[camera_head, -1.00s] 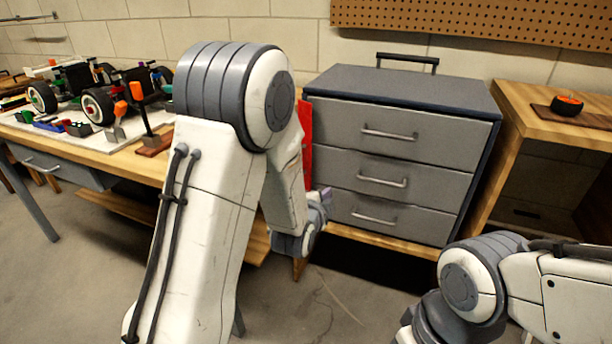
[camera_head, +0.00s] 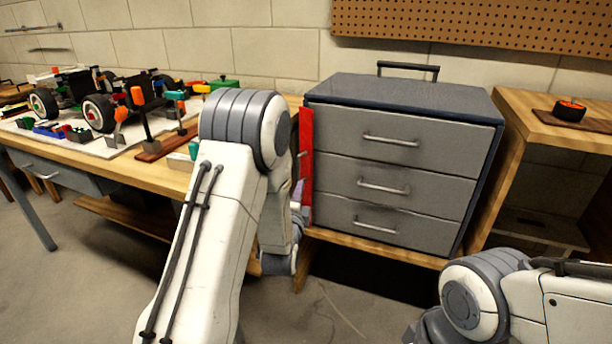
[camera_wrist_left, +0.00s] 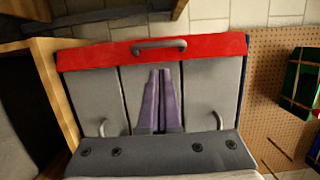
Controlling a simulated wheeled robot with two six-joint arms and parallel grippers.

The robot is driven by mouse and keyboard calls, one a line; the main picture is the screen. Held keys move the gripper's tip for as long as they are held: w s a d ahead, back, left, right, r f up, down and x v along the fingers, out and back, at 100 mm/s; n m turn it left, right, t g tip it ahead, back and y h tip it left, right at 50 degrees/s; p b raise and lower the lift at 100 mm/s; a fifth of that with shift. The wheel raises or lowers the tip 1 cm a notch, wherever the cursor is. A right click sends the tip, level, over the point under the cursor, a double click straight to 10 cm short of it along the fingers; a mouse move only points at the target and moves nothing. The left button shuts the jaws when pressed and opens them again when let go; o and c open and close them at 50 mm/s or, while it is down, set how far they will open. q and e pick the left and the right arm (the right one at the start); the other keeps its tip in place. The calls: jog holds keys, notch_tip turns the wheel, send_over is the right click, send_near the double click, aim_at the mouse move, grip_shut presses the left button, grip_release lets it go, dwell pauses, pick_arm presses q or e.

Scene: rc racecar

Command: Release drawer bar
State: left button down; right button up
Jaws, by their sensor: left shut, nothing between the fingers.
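The red drawer bar (camera_head: 306,150) stands upright along the left edge of the grey drawer cabinet (camera_head: 400,88). In the left wrist view the red bar (camera_wrist_left: 215,46) runs across the top, with a grey handle (camera_wrist_left: 158,47) on it. My left gripper has purple fingers (camera_wrist_left: 160,72), shut and empty, their tips pointing at the handle and slightly below it in the picture. Whether they touch it I cannot tell. In the head view my left gripper (camera_head: 301,188) is in front of the bar's lower part, partly hidden by its arm. My right gripper is out of view.
Three closed drawers with metal handles (camera_head: 390,140) fill the cabinet front. A workbench (camera_head: 150,172) with a toy car (camera_head: 75,92) and coloured parts stands left. A wooden side table (camera_head: 535,110) stands right, holding an orange-and-black round object (camera_head: 569,110).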

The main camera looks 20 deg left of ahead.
aim_at(306, 166)
pick_arm(q)
jog(key=w, duration=0.2)
jog(key=w+a+b, duration=0.1)
jog(key=w, duration=0.5)
jog(key=shift+w+a+b, duration=0.1)
jog(key=shift+a+b, duration=0.2)
jog(key=shift+a, duration=0.05)
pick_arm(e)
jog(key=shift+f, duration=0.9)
pick_arm(q)
jog(key=shift+d, duration=0.35)
jog(key=shift+a, duration=0.35)
jog(key=shift+a+m+h, duration=0.15)
jog(key=shift+m+h, duration=0.25)
jog(key=shift+h, duration=0.2)
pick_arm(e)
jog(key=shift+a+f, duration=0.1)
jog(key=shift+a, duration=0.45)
